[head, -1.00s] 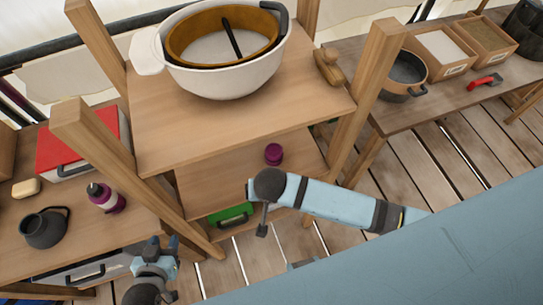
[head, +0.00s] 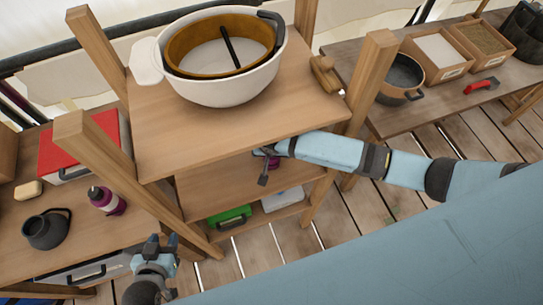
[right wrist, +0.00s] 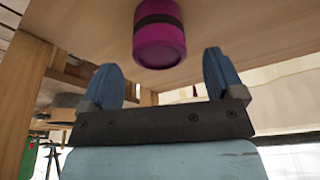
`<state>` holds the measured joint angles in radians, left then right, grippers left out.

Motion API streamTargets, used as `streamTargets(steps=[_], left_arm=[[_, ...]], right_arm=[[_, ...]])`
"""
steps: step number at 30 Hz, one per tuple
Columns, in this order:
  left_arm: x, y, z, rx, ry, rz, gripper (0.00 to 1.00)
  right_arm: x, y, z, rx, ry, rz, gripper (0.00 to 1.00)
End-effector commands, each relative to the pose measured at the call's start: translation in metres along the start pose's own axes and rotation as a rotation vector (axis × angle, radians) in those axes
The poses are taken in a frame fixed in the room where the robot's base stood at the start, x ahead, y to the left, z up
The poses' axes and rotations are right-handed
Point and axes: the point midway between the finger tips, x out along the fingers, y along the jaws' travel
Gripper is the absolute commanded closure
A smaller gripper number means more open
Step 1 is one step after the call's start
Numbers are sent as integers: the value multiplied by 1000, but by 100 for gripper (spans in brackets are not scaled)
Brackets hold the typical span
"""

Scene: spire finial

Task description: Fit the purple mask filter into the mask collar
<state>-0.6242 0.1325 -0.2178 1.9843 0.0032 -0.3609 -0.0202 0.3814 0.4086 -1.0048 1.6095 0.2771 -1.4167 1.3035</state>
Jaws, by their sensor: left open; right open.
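The head view mostly hides this gripper. My left gripper (head: 155,245) is open and empty in front of the left table. I cannot make out the mask collar for certain.
The upper shelf (head: 170,125) overhangs the filter and carries a white pot (head: 225,92). Wooden posts (head: 370,80) flank the shelves. A green case (head: 230,217) sits below.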

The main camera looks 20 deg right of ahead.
Motion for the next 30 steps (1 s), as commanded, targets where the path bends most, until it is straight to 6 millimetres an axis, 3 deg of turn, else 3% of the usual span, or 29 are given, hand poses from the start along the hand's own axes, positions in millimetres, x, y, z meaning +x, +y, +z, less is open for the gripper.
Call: streamTargets(steps=[6,14,21,30], left_arm=[[0,0,-1,-2,1,-1,57],[0,0,-1,-2,1,-2,57],[0,0,-1,-2,2,-2,57],[0,0,-2,-2,2,-2,57]], right_arm=[[27,0,1,-1,-1,0,13],[30,0,2,-1,0,-1,13],[30,0,2,0,0,-1,65],[29,0,1,0,0,-1,66]])
